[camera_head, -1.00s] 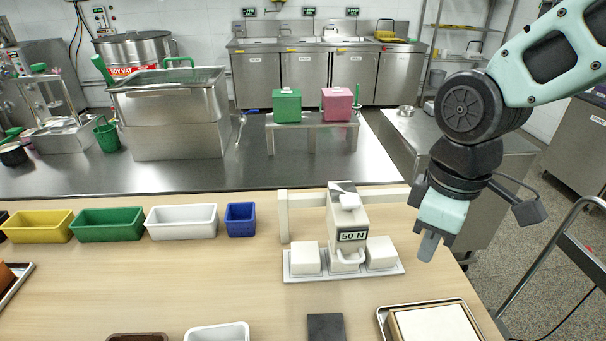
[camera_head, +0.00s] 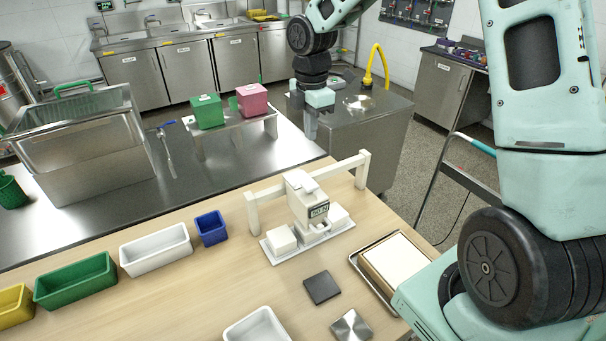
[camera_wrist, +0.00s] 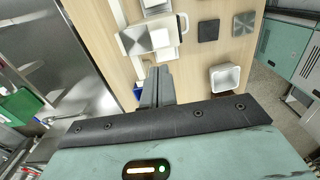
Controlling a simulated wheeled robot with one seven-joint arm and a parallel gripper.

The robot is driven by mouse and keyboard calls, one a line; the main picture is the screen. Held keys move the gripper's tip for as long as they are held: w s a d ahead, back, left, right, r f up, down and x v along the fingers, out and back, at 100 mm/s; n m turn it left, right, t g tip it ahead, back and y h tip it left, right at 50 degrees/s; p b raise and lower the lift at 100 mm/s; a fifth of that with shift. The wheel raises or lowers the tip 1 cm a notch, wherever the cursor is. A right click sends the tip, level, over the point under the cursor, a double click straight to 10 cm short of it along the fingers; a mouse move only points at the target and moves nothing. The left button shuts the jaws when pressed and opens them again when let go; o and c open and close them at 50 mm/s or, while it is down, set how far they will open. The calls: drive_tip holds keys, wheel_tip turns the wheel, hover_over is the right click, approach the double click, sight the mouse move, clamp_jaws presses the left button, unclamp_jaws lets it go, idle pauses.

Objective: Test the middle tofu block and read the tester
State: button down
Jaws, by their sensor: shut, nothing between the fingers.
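The white tester (camera_head: 300,193) stands on the wooden table over a pale tray (camera_head: 272,253). Its small display (camera_head: 319,210) is too small to read surely in the head view. White tofu blocks sit on the tray, one at the left (camera_head: 281,238) and one at the right (camera_head: 337,216). The middle block (camera_head: 307,232) is under the tester and partly hidden by its handle. My gripper (camera_head: 310,137) is raised behind and right of the tester, apart from it, pointing down, shut and empty. Its closed fingers (camera_wrist: 158,72) show in the wrist view, where the tray (camera_wrist: 133,40) also shows.
A white gantry (camera_head: 362,170) stands behind the tester. A dark square pad (camera_head: 321,287), a metal plate (camera_head: 351,325) and a framed white slab (camera_head: 398,262) lie in front. Blue (camera_head: 211,228), white (camera_head: 156,249) and green (camera_head: 76,281) bins line the left.

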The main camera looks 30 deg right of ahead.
sight(310, 185)
wheel_tip(310, 185, down, 14)
drive_tip(key=p, duration=0.4)
drive_tip(key=shift+r, duration=0.15)
drive_tip(key=shift+f, duration=0.2)
wheel_tip(310, 185, down, 2)
drive_tip(key=shift+s+f+b, duration=0.1)
drive_tip(key=shift+b, duration=0.65)
drive_tip(key=shift+s, duration=0.1)
